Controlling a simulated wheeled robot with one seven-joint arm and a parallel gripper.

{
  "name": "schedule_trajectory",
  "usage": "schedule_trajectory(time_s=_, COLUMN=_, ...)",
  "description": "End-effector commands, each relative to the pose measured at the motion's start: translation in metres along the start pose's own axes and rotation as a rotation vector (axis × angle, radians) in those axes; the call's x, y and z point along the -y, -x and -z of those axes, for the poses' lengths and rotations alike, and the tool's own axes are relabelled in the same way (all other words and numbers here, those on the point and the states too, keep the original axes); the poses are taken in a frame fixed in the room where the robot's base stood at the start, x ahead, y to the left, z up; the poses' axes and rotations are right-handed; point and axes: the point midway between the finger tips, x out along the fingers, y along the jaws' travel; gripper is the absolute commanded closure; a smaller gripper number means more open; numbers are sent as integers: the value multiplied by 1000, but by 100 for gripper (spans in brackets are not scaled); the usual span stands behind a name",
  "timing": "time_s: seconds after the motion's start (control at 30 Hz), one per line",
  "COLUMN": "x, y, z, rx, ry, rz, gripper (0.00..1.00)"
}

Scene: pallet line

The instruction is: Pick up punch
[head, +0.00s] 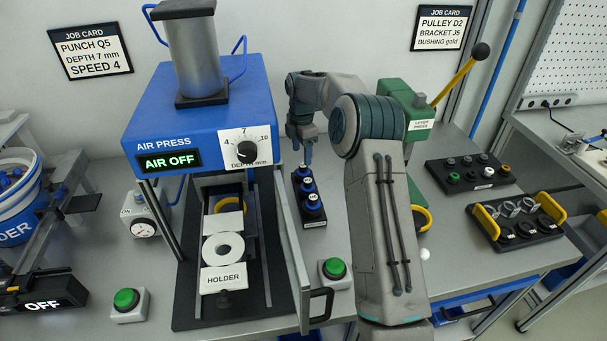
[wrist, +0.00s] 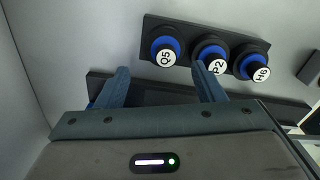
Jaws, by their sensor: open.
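Three punches with blue collars and white-labelled tops stand in a black rack (head: 313,219). In the wrist view they read Q5 (wrist: 166,55), P2 (wrist: 214,62) and H6 (wrist: 257,70), left to right. The job card (head: 89,52) names punch Q5. My gripper (head: 308,155) is above the far end of the rack in the head view, pointing down. In the wrist view my gripper (wrist: 164,80) is open and empty, with its fingers apart. The Q5 punch appears just beyond the gap between the fingertips, not between them. The head view is too small to read the punch labels.
The blue air press (head: 205,125) stands left of the rack, its sign reading AIR OFF. Its open guard door (head: 292,245) is beside the rack. A green lever press (head: 405,100) is behind my arm. A green button (head: 334,270) stands in front of the rack.

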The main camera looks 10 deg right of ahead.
Motion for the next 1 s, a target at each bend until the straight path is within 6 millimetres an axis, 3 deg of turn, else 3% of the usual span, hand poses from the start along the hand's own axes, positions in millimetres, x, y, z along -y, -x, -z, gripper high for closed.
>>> schedule_trajectory(time_s=0.17, x=3, y=-11, z=-1, rx=0, ry=-1, rz=2, gripper=38)
schedule_trajectory(time_s=0.43, x=8, y=-49, z=-2, rx=0, ry=-2, rz=1, gripper=38)
schedule_trajectory(time_s=0.73, x=8, y=-56, z=-2, rx=1, ry=-2, rz=-2, gripper=38)
schedule_trajectory(time_s=0.77, x=8, y=-56, z=-2, rx=1, ry=-2, rz=-1, gripper=43)
schedule_trajectory(time_s=0.93, x=8, y=-56, z=-2, rx=1, ry=-1, rz=-1, gripper=90)
schedule_trajectory(time_s=1.0, x=7, y=-55, z=-2, rx=1, ry=-1, rz=-2, gripper=92)
